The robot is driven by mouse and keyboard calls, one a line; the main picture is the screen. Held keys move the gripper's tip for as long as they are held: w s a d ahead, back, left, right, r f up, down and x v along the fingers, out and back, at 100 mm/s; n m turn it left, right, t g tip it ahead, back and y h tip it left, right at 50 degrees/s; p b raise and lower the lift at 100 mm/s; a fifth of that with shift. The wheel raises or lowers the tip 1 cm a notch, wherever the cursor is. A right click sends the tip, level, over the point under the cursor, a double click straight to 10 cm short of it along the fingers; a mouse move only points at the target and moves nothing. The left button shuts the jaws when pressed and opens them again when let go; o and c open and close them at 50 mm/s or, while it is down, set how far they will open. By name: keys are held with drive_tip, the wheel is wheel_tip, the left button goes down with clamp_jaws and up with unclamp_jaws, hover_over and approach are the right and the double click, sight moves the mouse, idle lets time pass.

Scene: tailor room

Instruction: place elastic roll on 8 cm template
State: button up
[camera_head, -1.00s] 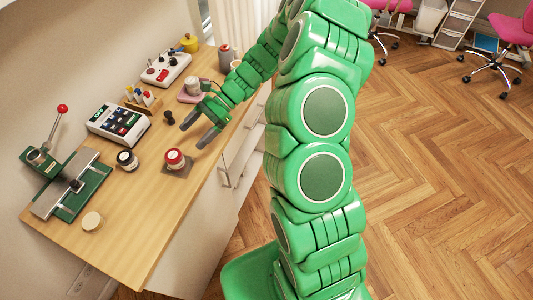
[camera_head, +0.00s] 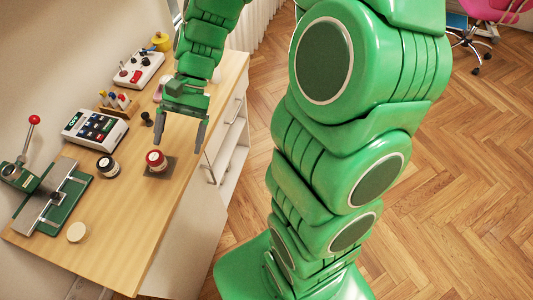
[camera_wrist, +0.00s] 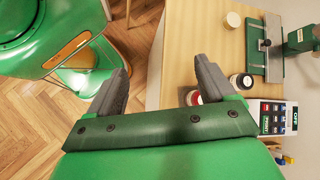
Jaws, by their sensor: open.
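My gripper (camera_head: 180,132) is open and empty above the front right edge of the wooden table, pointing down. Its two grey fingers stand wide apart in the wrist view (camera_wrist: 162,66). A red-topped roll (camera_head: 156,160) stands on a dark square plate (camera_head: 153,173), below and left of the fingers. I cannot tell which of these is the elastic roll, and no size marking is readable.
A pale disc (camera_head: 77,232) and a green lever press (camera_head: 52,203) are at the near left. A calculator (camera_head: 95,132), a pen stand (camera_head: 119,103) and a dark knob (camera_head: 147,119) lie behind. The table's near right part is clear.

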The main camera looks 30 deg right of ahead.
drive_tip(key=s+d+r+n+t+h, duration=0.1)
drive_tip(key=s+d+r+n+h, duration=0.1)
drive_tip(key=s+d, duration=0.4)
drive_tip(key=s+d+r+n+t+h, duration=0.2)
drive_tip(key=s+d+r+n+h, duration=0.1)
drive_tip(key=s, duration=0.8)
drive_tip(key=d+r+h, duration=0.1)
drive_tip(key=d+h, duration=0.1)
drive_tip(key=d, duration=0.1)
drive_tip(key=shift+s+d+r, duration=0.15)
drive_tip(key=shift+d+r, duration=0.05)
drive_tip(key=shift+d, duration=0.05)
